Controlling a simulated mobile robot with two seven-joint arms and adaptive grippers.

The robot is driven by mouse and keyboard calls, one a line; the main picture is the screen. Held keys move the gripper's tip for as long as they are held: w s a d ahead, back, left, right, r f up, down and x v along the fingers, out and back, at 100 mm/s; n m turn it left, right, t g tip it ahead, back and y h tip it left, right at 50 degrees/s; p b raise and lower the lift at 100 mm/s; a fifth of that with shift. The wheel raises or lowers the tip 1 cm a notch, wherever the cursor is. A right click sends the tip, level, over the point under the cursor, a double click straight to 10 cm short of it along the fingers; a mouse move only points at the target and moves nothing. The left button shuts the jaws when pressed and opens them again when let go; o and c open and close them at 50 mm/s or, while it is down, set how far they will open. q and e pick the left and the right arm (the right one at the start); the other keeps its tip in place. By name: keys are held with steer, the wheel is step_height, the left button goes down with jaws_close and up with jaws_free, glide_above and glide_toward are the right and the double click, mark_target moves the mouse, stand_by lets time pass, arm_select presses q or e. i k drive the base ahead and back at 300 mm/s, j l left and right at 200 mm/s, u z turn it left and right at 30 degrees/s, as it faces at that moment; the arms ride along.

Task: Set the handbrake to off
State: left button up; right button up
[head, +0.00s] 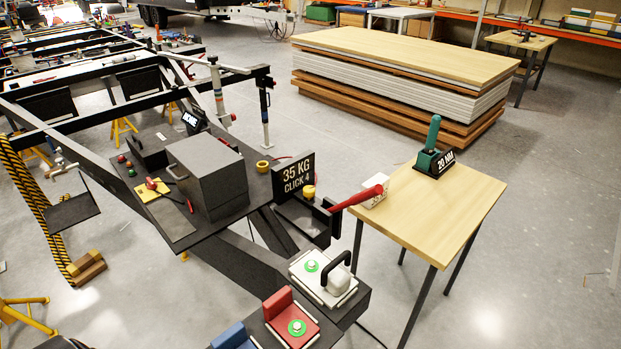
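A lever with a red grip (357,197), which looks like the handbrake, sits on the black chassis drawbar. Its grip points to the right and slightly up, toward the wooden table, in front of a small white block. Its lower end meets a dark bracket (312,222). A black sign (296,175) reading "35 KG CLICK 4" stands just behind and left of it. Neither of my grippers is in view, and nothing touches the lever.
A wooden table (440,215) on the right bears a green-handled tool (432,145) with a "20 NM" sign. A grey box (208,177) stands left of the lever. White (322,278) and red (291,318) units sit in front. A board stack (405,85) stands behind.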

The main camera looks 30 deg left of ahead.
mark_target(376, 190)
steer(key=i+u, duration=0.5)
steer(key=u, duration=0.25)
